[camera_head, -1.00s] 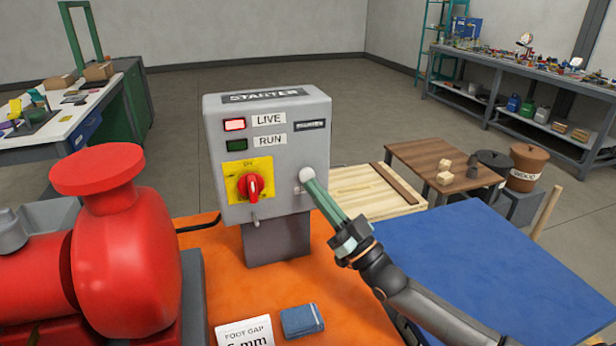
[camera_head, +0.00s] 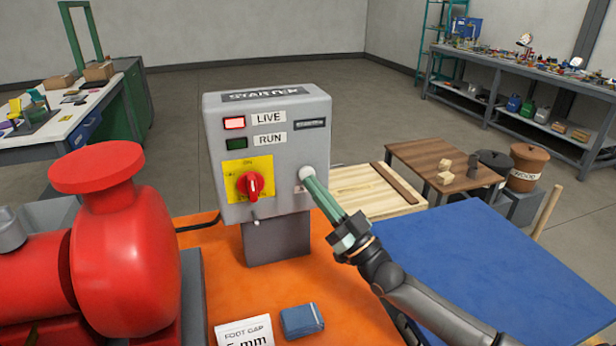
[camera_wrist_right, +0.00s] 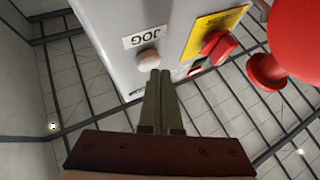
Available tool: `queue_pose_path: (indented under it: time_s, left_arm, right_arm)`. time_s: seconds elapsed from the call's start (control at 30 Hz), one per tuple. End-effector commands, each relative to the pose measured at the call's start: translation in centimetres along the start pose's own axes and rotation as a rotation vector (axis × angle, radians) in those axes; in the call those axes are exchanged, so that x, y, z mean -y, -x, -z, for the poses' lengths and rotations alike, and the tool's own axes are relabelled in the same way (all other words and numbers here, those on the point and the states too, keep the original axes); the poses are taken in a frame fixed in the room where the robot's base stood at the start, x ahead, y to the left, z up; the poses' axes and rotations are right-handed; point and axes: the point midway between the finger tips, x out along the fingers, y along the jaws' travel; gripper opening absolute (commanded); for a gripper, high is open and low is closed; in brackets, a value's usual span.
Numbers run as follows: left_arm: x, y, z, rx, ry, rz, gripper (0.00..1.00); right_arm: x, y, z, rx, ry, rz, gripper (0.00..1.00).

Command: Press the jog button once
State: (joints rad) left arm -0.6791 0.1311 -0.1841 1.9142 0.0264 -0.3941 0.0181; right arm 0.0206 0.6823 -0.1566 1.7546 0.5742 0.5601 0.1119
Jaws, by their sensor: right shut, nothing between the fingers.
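The grey starter box (camera_head: 290,165) stands on the orange base, with a lit red LIVE lamp (camera_head: 234,123) and a dark green RUN lamp (camera_head: 237,143). The pale round jog button (camera_head: 306,172) is low on the right of its front face. In the right wrist view the button (camera_wrist_right: 149,62) sits beside the JOG label (camera_wrist_right: 145,37). My right gripper (camera_head: 313,184) is shut and empty. Its fingertips (camera_wrist_right: 160,73) are right at the button's edge; I cannot tell whether they touch it. My left gripper is not in view.
A red rotary switch (camera_head: 250,184) on a yellow plate is left of the button. A red pump (camera_head: 120,240) stands at the left.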

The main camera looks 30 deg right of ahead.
Motion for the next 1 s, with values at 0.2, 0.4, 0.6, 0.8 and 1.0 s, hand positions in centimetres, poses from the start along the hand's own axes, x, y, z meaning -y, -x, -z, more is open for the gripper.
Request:
queue_pose_path:
  time_s: [0.2, 0.4, 0.6, 0.8, 1.0]
  left_arm:
    - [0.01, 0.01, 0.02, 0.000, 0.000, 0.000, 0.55]
    - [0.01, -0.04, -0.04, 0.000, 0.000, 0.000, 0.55]
    - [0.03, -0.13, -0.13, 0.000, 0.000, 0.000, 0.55]
    - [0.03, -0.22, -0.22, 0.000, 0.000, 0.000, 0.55]
    - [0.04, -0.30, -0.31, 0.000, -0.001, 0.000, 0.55]
  right_arm:
    - [0.02, 0.00, 0.00, 0.000, -0.001, 0.000, 0.00]
    - [-0.03, -0.07, -0.06, 0.000, -0.001, 0.000, 0.00]
    - [-0.15, -0.24, -0.17, -0.001, 0.000, 0.000, 0.00]
    - [-0.28, -0.39, -0.32, 0.000, 0.000, 0.000, 0.00]
    - [-0.41, -0.55, -0.47, 0.001, -0.001, 0.000, 0.00]
